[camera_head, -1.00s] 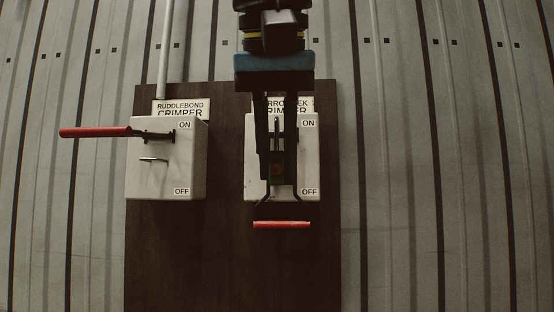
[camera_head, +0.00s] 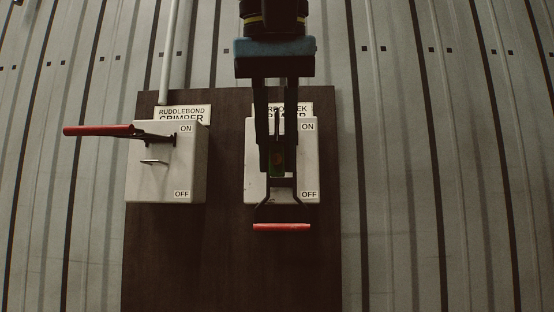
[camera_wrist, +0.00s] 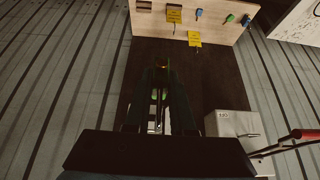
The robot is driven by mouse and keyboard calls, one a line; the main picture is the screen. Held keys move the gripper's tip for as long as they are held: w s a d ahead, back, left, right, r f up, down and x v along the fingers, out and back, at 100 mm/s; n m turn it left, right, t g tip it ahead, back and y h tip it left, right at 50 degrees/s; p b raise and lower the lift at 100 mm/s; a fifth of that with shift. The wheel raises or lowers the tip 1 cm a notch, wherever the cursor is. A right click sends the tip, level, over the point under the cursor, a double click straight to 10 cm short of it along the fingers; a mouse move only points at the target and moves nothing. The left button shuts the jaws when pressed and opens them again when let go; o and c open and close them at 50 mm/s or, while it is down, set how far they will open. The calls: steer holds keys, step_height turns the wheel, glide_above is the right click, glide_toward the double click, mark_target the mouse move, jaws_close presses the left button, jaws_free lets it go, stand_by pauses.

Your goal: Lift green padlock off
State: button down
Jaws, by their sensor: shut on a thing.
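The green padlock (camera_head: 277,160) is between the fingers of my gripper (camera_head: 277,170), in front of the right-hand switch box (camera_head: 310,165) in the head view. My gripper is shut on it; the fingers hide most of it. Whether its shackle is clear of the box cannot be told. The right box's lever points down, its red handle (camera_head: 282,227) below the OFF label. In the wrist view my gripper (camera_wrist: 160,125) reaches away from the camera, with a small bit of green between the fingers.
The left Ruddlebond crimper box (camera_head: 165,180) has its red-handled lever (camera_head: 98,130) sticking out left near ON. Both boxes sit on a dark board (camera_head: 230,260) on a ribbed wall. In the wrist view a pale board (camera_wrist: 232,20) holds yellow tags and several small coloured padlocks.

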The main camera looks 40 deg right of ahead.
steer(key=shift+s+a+f+b, duration=0.15)
steer(key=shift+s+a+b, duration=0.45)
steer(key=shift+b, duration=0.75)
steer(key=s+a+b, duration=0.3)
steer(key=s+b, duration=0.1)
steer(key=shift+s+a, duration=0.35)
stand_by(0.4)
